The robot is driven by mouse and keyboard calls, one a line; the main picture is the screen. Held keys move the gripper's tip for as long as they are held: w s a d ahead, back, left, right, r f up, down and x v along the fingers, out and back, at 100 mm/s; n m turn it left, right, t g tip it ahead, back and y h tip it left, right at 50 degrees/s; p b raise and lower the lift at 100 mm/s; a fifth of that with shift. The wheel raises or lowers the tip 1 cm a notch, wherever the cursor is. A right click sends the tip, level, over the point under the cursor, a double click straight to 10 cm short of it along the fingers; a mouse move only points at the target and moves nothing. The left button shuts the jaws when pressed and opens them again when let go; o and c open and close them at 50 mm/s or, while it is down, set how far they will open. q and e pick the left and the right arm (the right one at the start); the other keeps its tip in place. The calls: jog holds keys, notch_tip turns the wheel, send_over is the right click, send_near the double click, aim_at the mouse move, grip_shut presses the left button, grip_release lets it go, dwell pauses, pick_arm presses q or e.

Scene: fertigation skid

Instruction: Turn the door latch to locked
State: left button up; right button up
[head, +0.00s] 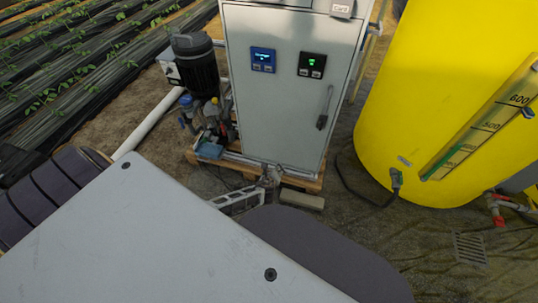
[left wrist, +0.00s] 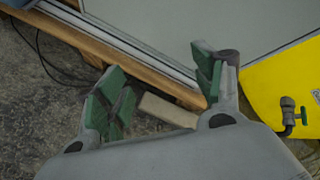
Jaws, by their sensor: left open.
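The door latch (head: 325,107) is a slim grey handle with a darker lower end, on the right side of the pale grey cabinet door (head: 285,125). It stands nearly upright, leaning slightly. The door looks shut. The latch does not show in the left wrist view, where only the cabinet's lower edge (left wrist: 135,45) is seen. My left gripper (head: 256,190) is low in front of the cabinet base, well below and left of the latch. In the left wrist view its green-padded fingers (left wrist: 158,80) are spread apart with nothing held. My right gripper is in no view.
A yellow tank (head: 440,100) stands right of the cabinet, with a hose and valve (head: 396,178) low on it. A pump (head: 196,65) and fittings stand left. A beige block (head: 301,199) lies before the wooden pallet (head: 205,160). Space before the door's latch side looks clear.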

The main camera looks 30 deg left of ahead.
pick_arm(q)
jog(key=shift+s+a+f+n+g, duration=0.3)
jog(key=shift+s+a+f, duration=0.1)
jog(key=shift+s+f, duration=0.2)
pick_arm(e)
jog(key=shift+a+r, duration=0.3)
